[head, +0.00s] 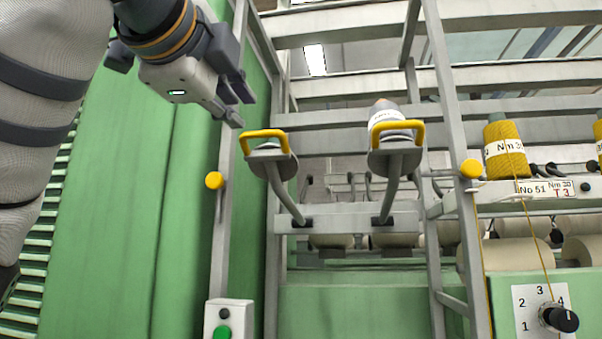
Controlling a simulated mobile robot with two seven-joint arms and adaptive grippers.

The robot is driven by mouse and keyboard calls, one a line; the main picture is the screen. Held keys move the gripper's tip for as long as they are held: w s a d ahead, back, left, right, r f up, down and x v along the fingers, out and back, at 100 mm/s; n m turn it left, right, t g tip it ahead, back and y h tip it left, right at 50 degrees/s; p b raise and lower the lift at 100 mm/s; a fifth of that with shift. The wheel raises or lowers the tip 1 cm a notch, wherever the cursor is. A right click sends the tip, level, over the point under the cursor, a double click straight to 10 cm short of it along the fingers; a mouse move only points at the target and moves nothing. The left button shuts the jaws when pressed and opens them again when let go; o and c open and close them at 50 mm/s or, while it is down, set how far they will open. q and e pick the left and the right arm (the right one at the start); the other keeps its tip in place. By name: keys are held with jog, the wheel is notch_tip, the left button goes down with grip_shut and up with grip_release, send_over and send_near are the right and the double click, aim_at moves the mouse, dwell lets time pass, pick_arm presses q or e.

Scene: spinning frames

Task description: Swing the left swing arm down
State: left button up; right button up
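The left swing arm (286,197) is a grey rod that rises from a bracket on the cross rail and tilts up to the left. Its top carries a round grey plate (268,156) with a yellow handle (265,134), and no bobbin shows on it. The right swing arm (392,190) also stands raised, with a yellow handle (397,124) and a grey-and-white cone behind it. My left gripper (241,108) is above and left of the left handle, apart from it. Its fingertips look parted, with nothing between them. My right gripper is out of view.
Upright grey posts and rails frame both swing arms. A yellow knob (214,180) is on the left post, another (471,169) on the right one. A yellow yarn cone (506,150) stands at right. A box with a green button (222,332) is below.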

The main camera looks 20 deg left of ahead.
aim_at(260, 133)
pick_arm(q)
jog(key=x, duration=1.2)
jog(key=shift+r+p, duration=0.1)
jog(key=shift+p, duration=0.25)
grip_shut()
